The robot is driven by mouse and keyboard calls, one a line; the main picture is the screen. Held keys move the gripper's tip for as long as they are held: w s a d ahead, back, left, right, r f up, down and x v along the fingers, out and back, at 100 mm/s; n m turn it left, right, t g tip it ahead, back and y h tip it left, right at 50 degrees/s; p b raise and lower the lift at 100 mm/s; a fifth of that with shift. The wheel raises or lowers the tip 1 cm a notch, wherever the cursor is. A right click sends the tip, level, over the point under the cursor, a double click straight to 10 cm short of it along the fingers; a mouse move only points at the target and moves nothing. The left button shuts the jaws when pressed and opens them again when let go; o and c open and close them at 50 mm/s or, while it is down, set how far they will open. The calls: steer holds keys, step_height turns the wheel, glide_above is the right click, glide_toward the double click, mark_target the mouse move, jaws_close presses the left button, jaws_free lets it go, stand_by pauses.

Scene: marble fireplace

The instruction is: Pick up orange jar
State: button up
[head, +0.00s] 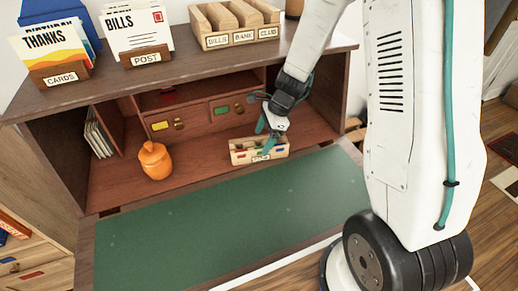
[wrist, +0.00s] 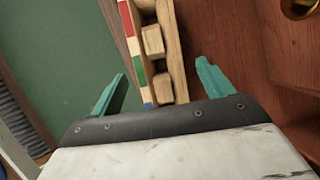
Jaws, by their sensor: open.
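The orange jar (head: 155,160) is rounded, with a knobbed lid. It stands upright on the left part of the desk's inner shelf in the head view. It does not show in the wrist view. My gripper (head: 268,127) is well to the right of the jar, over a small wooden box (head: 244,154) with coloured squares. In the wrist view my gripper (wrist: 158,90) has its two green fingers spread wide, with the wooden box (wrist: 172,60) between them and beyond. Nothing is held.
A green writing surface (head: 240,225) lies clear in front of the shelf. Small drawers (head: 205,115) stand behind, and upright papers (head: 98,137) left of the jar. Card holders (head: 60,75) and a sorter (head: 235,38) sit on top. The shelf between jar and box is clear.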

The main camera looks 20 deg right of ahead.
mark_target(257, 148)
steer(key=x, duration=0.5)
steer(key=shift+a, duration=0.1)
steer(key=c, duration=1.5)
steer(key=shift+r, duration=0.1)
